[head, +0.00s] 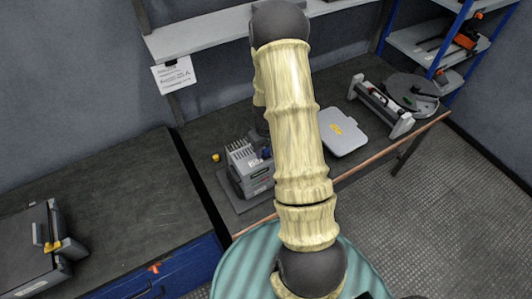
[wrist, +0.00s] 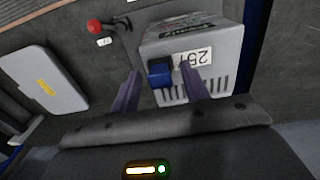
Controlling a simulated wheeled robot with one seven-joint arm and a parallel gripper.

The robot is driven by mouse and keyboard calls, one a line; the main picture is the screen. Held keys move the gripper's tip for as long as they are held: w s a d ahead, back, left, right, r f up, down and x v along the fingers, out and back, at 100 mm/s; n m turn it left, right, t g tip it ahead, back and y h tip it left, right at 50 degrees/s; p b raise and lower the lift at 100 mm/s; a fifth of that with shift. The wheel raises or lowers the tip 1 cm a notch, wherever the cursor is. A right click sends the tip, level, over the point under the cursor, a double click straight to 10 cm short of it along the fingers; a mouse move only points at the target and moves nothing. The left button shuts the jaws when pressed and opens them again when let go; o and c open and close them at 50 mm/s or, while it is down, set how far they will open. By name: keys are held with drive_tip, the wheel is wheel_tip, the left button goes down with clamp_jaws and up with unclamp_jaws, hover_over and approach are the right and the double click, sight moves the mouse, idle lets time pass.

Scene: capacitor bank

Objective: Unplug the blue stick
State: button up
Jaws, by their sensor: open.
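The blue stick (wrist: 159,73) shows in the wrist view as a short blue block on the face of the grey capacitor bank (wrist: 215,45), next to a white label reading 257. My gripper (wrist: 158,68) is open, with one finger to the left of the blue stick and one to the right. I see a gap on each side; the depth between fingers and stick is hard to judge. In the head view the capacitor bank (head: 243,160) stands on the bench, and a bit of blue (head: 266,153) shows beside my arm, which hides most of my gripper.
A pale case (head: 341,132) lies right of my arm and also shows in the wrist view (wrist: 45,85). A red knob (wrist: 95,26) lies near the bank. A small yellow object (head: 215,157) sits left of the bank. The left bench (head: 120,200) is largely clear.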

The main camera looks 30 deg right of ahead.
sight(266, 150)
drive_tip(key=shift+c, duration=0.4)
idle(0.5)
clamp_jaws()
drive_tip(key=shift+r, duration=0.2)
drive_tip(key=shift+r+p, duration=2.15)
drive_tip(key=shift+r, duration=0.7)
